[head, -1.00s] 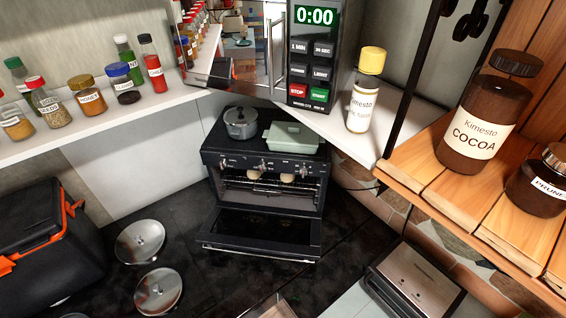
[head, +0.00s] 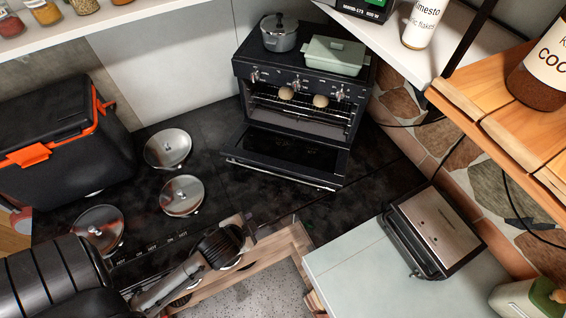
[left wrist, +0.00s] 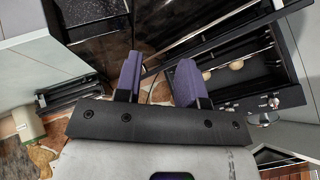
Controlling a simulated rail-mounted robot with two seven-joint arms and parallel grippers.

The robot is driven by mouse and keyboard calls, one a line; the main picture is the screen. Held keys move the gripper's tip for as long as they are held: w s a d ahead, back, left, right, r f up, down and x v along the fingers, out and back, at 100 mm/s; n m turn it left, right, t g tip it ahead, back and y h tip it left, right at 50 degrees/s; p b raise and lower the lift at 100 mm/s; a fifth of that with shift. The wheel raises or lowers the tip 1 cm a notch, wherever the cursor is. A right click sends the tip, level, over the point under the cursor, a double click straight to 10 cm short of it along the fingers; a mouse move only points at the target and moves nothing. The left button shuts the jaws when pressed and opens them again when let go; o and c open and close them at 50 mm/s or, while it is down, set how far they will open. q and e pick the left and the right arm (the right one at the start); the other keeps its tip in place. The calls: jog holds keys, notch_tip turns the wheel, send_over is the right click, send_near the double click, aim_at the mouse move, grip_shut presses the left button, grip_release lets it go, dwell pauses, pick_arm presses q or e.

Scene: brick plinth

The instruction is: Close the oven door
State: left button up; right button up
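The black oven (head: 300,85) stands at the back of the dark counter. Its door (head: 285,155) hangs open, folded down low in front of the cavity. Two bread rolls (head: 320,101) sit on the rack inside. In the head view my left arm reaches in from the lower left, but its fingers cannot be made out there. In the left wrist view my left gripper (left wrist: 158,80) has its purple fingers apart with nothing between them. The oven door (left wrist: 222,32) and open cavity show beyond the fingers, to the upper right. My right gripper is not in view.
A pot (head: 280,32) and a green dish (head: 335,55) stand on the oven. Several metal lids lie left of it, beside a black and orange cooler (head: 60,125). A metal-topped appliance (head: 435,232) stands on the pale counter at right.

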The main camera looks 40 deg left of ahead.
aim_at(278, 173)
pick_arm(q)
jog(key=w+a+f+m+t+b, duration=0.2)
jog(key=w+a+f+m+t+y+b, duration=0.1)
jog(key=w+a+f+m+t+b, duration=0.1)
jog(key=w+m, duration=0.1)
jog(key=w+a+f+m+t+b, duration=0.2)
jog(key=w+m, duration=0.1)
jog(key=shift+a+f+y, duration=0.25)
jog(key=shift+a+y, duration=0.05)
jog(key=shift+y, duration=0.1)
jog(key=shift+w+a+f+m+t+b, duration=0.2)
jog(key=shift+w+m+t+b, duration=0.35)
jog(key=shift+m, duration=0.35)
jog(key=x, duration=0.6)
jog(key=p+x, duration=0.1)
jog(key=x, duration=0.5)
jog(key=shift+w+d+r, duration=0.15)
jog(key=shift+w+d, duration=0.05)
jog(key=shift+w+a+f, duration=0.15)
jog(key=shift+w+f, duration=0.05)
jog(key=shift+w, duration=0.5)
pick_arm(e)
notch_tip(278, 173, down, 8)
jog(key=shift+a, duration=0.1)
pick_arm(q)
jog(key=shift+c, duration=0.2)
grip_shut()
